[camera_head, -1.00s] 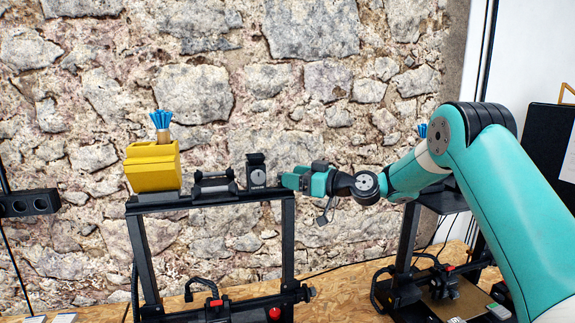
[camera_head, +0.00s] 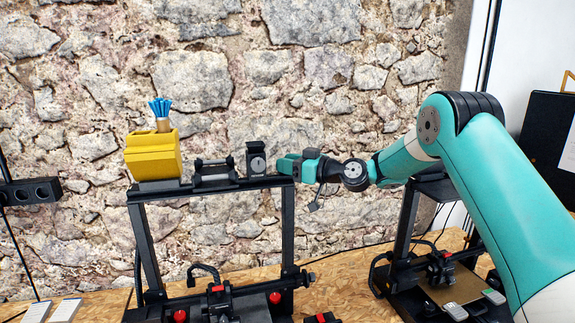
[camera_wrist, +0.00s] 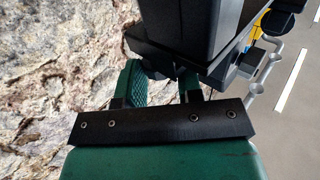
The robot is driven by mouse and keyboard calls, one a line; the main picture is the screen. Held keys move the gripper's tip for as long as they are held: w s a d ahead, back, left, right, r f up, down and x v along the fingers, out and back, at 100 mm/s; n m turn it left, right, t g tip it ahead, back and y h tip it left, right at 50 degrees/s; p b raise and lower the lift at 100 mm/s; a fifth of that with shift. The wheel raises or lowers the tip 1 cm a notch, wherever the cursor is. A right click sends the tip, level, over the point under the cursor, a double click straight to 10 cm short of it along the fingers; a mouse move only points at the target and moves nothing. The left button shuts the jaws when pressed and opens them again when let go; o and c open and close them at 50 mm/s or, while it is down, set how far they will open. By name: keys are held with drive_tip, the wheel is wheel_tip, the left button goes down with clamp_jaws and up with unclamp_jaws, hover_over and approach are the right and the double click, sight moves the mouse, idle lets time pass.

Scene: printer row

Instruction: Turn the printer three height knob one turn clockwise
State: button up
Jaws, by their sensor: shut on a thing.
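A black-framed printer (camera_head: 143,232) stands on the bench, with a black unit bearing a round grey dial (camera_head: 257,164) on top of its frame. My teal gripper (camera_head: 281,165) is at the top right end of that frame, just right of the dial unit. In the wrist view its two green fingers (camera_wrist: 162,84) reach under a large black block (camera_wrist: 186,25). My gripper is shut on the height knob, which is mostly hidden by the fingers and the block.
A second printer (camera_head: 440,268) stands at right under my arm. A stone wall (camera_head: 330,100) is close behind.

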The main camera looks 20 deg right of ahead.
drive_tip(key=shift+s+a+f, duration=0.1)
drive_tip(key=shift+a+m+t+h+b, duration=0.1)
drive_tip(key=shift+m+t+h+b, duration=0.65)
drive_tip(key=shift+b, duration=0.2)
drive_tip(key=shift+s+a+m+t+h+b, duration=0.15)
drive_tip(key=shift+m+t+h+b, duration=0.45)
drive_tip(key=shift+h, duration=0.35)
drive_tip(key=m+h, duration=0.1)
drive_tip(key=m+t+h+p, duration=0.1)
drive_tip(key=h, duration=0.1)
drive_tip(key=shift+a+r+t, duration=0.1)
drive_tip(key=shift+r+t, duration=0.1)
drive_tip(key=shift+t, duration=0.05)
drive_tip(key=shift+s+a+m+t+h, duration=0.15)
drive_tip(key=shift+m+t+h, duration=0.15)
drive_tip(key=shift+m+h, duration=0.7)
drive_tip(key=shift+a+f+m+t+h+b, duration=0.15)
drive_tip(key=shift+m+h+b, duration=0.3)
drive_tip(key=shift+h, duration=0.4)
drive_tip(key=shift+d+f+m+t+h+b, duration=0.15)
drive_tip(key=shift+m+h+b, duration=0.25)
drive_tip(key=shift+h, duration=0.45)
drive_tip(key=shift+a+h, duration=0.1)
drive_tip(key=shift+h, duration=0.2)
drive_tip(key=shift+r+m+h+b, duration=0.15)
drive_tip(key=shift+m+h+b, duration=0.35)
drive_tip(key=shift+b, duration=0.05)
